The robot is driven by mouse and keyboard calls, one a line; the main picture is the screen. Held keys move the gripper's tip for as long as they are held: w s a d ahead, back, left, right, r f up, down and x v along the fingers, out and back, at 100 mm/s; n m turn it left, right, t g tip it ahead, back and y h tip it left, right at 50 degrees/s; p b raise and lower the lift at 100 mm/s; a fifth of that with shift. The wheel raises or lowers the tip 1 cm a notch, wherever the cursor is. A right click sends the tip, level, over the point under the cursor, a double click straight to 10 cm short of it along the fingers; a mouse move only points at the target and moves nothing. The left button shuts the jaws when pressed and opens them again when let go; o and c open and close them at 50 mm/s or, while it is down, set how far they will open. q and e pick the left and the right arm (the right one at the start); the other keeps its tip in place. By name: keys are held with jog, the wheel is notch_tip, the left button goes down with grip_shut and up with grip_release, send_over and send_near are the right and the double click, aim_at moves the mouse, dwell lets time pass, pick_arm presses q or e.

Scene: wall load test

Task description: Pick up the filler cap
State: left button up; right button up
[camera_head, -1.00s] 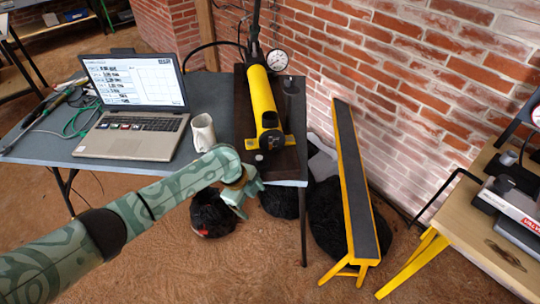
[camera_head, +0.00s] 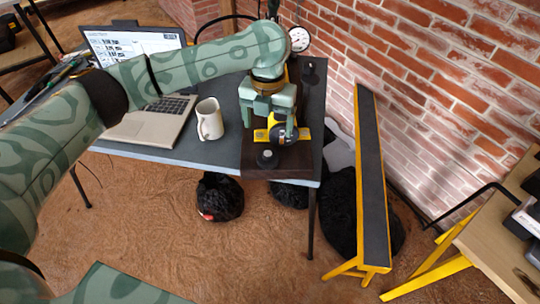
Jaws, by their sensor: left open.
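A small dark round knob (camera_head: 267,158), which looks like the filler cap, sits on the dark board near the table's front edge. Behind it is the yellow pump (camera_head: 258,135) with a black round end (camera_head: 283,136). My left gripper (camera_head: 276,133) points down over the pump's front end, just behind the knob. Its jaws are open, and the black end shows between or behind the fingers; I cannot tell whether they touch it. The knob looks apart from the fingers. My arm and gripper hide most of the pump. My right gripper is not in view.
A white mug (camera_head: 210,119) and a laptop (camera_head: 150,124) stand left of the pump. A pressure gauge (camera_head: 299,39) is behind. A long yellow-legged bench (camera_head: 371,190) stands by the brick wall.

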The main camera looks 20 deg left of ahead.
pick_arm(q)
jog(key=b, duration=0.2)
send_over(268, 153)
jog(key=f, duration=0.6)
jog(key=shift+w, duration=0.2)
jog(key=shift+s+f, duration=0.1)
jog(key=shift+f, duration=0.25)
notch_tip(268, 153, down, 5)
jog(key=b, duration=0.3)
jog(key=shift+s, duration=0.1)
jog(key=shift+r, duration=0.1)
jog(key=shift+c, duration=0.7)
jog(key=c, duration=0.9)
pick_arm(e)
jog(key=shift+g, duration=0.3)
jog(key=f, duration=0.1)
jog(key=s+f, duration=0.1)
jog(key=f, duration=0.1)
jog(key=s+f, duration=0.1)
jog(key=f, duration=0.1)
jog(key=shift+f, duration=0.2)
